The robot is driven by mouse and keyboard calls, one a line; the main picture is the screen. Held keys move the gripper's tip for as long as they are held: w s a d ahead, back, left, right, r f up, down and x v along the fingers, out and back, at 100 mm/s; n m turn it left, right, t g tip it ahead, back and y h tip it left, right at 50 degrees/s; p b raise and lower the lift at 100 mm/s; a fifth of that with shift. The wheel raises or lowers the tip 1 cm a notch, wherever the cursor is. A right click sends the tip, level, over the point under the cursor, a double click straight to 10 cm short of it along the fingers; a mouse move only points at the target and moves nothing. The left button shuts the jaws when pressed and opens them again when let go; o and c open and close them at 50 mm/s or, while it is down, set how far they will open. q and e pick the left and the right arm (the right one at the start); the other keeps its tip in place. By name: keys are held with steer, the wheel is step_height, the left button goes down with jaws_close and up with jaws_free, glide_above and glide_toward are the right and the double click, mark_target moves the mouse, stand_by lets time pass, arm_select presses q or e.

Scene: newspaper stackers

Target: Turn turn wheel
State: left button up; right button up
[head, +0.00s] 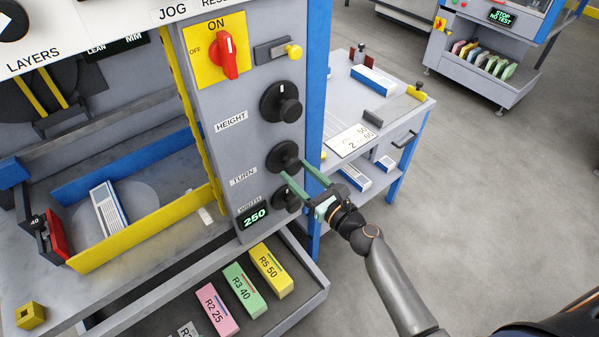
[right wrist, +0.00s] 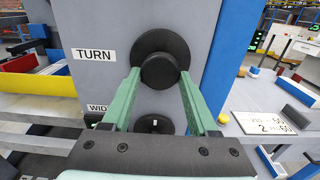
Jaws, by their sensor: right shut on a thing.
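The turn wheel (head: 282,156) is a black round knob with a smaller hub on the grey control panel, beside the label TURN. In the right wrist view the wheel (right wrist: 160,45) shows in front of me, its hub between the fingertips. My right gripper (head: 294,170) has green fingers and comes from the lower right. It is shut on the hub of the turn wheel, one finger on each side, as the right wrist view (right wrist: 160,73) also shows. My left gripper is in neither view.
The height knob (head: 281,102) is above the turn wheel. The width knob (head: 287,198) is close below, partly behind my gripper. A display (head: 254,217) reads 250. A side table (head: 345,100) stands right of the panel. Colored boxes (head: 270,270) lie in the tray below.

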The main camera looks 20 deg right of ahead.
stand_by(0.3)
steer(key=o, duration=1.4)
steer(key=shift+c, duration=0.2)
steer(key=shift+s, duration=0.1)
steer(key=b+v, duration=0.2)
steer(key=v, duration=1)
steer(key=shift+s, duration=0.15)
steer(key=shift+d, duration=0.1)
